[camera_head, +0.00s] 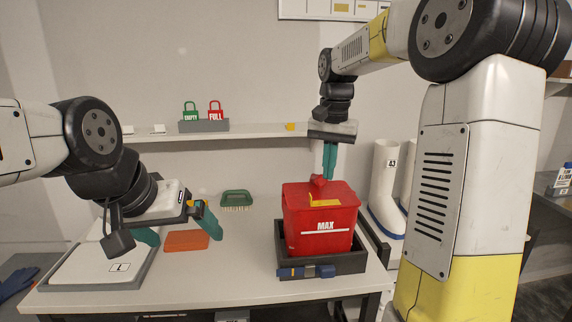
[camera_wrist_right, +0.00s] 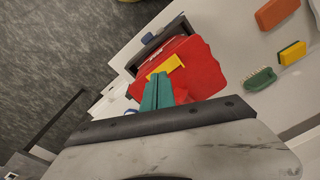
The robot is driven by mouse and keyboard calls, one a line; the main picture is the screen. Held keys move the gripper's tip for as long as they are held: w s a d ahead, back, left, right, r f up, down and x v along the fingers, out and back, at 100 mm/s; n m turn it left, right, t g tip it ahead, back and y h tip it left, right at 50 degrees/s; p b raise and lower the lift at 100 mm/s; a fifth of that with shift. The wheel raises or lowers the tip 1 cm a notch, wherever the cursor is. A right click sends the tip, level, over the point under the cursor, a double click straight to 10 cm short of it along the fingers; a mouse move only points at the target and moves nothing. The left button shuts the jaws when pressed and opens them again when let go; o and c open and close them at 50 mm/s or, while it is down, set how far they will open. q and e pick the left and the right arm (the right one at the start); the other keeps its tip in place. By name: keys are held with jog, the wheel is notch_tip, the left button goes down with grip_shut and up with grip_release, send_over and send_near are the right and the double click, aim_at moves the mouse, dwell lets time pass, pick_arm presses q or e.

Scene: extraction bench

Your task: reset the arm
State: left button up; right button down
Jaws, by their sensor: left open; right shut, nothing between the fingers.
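My right gripper (camera_head: 329,160) points straight down above the red bin (camera_head: 322,215), close over the red knob on its lid. Its teal fingers are together with nothing between them. In the right wrist view the shut fingers (camera_wrist_right: 157,92) show in front of the red bin (camera_wrist_right: 200,70) and its yellow label. I cannot tell whether the fingertips touch the knob.
The red bin sits in a dark tray (camera_head: 345,264). An orange block (camera_head: 187,241) and a green brush (camera_head: 237,199) lie between the grippers. A shelf (camera_head: 240,132) behind holds green and red tags. White boots (camera_head: 385,185) stand right of the bench. The front middle of the bench is clear.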

jog(key=s+a+f+n+t+y, duration=0.2)
jog(key=s+n+t, duration=0.3)
jog(key=s, duration=1.6)
jog(key=shift+s, duration=0.4)
